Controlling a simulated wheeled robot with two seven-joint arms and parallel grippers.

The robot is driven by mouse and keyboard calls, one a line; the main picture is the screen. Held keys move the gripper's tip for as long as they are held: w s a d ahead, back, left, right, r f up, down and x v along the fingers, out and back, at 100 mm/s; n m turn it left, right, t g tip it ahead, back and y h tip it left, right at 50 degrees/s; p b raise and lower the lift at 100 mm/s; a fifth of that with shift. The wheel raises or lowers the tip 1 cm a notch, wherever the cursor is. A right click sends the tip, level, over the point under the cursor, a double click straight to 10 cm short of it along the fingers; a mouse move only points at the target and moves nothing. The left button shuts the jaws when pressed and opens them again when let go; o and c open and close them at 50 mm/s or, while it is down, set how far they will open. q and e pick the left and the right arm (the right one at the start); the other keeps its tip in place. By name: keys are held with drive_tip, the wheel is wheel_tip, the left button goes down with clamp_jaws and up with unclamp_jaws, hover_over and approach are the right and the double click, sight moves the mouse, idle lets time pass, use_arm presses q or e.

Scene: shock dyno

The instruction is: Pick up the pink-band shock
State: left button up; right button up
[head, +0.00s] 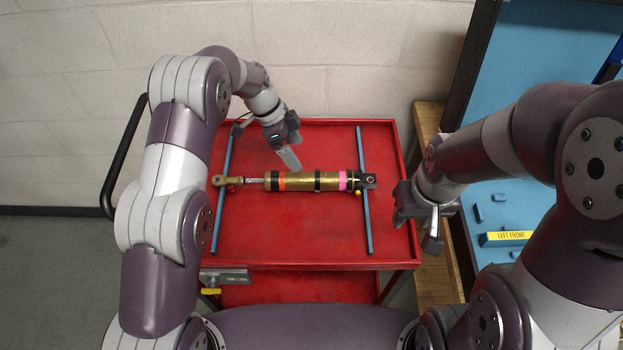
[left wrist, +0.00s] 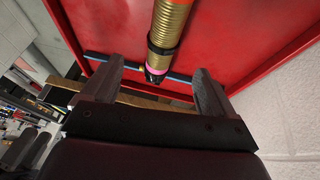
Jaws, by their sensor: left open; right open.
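The pink-band shock (head: 305,181) lies across the middle of a red cart. It has a brass-coloured body, an orange band at the left, a pink band near the right end, and a rod with an eye at the far left. It rests across two blue rails. In the left wrist view, the shock (left wrist: 170,30) runs down between my finger tips, its pink-band end nearest. My left gripper (head: 288,158) is open, just behind the shock's middle and apart from it. My right gripper (head: 415,225) is open and empty at the cart's right edge.
The red cart top (head: 290,235) has a raised rim and free room in front of the shock. Blue rails stand at left (head: 221,195) and right (head: 364,215). A blue panel with a yellow "LEFT FRONT" label (head: 508,238) is at the right. A block wall stands behind.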

sight(308, 174)
use_arm(q)
drive_tip(key=x, duration=0.4)
drive_tip(key=p+x, duration=0.1)
drive_tip(key=x, duration=0.2)
drive_tip(key=shift+w+d, duration=0.15)
drive_tip(key=shift+w, duration=0.1)
drive_tip(key=x, duration=0.2)
drive_tip(key=a+p+x, duration=0.1)
drive_tip(key=x, duration=0.1)
drive_tip(key=shift+d+f+p, duration=0.1)
drive_tip(key=shift+f+p, duration=0.2)
drive_tip(key=shift+f, duration=0.25)
drive_tip(key=shift+d+f, duration=0.1)
drive_tip(key=shift+f, duration=0.1)
drive_tip(key=c, duration=0.7)
clamp_jaws()
drive_tip(key=shift+r, duration=0.15)
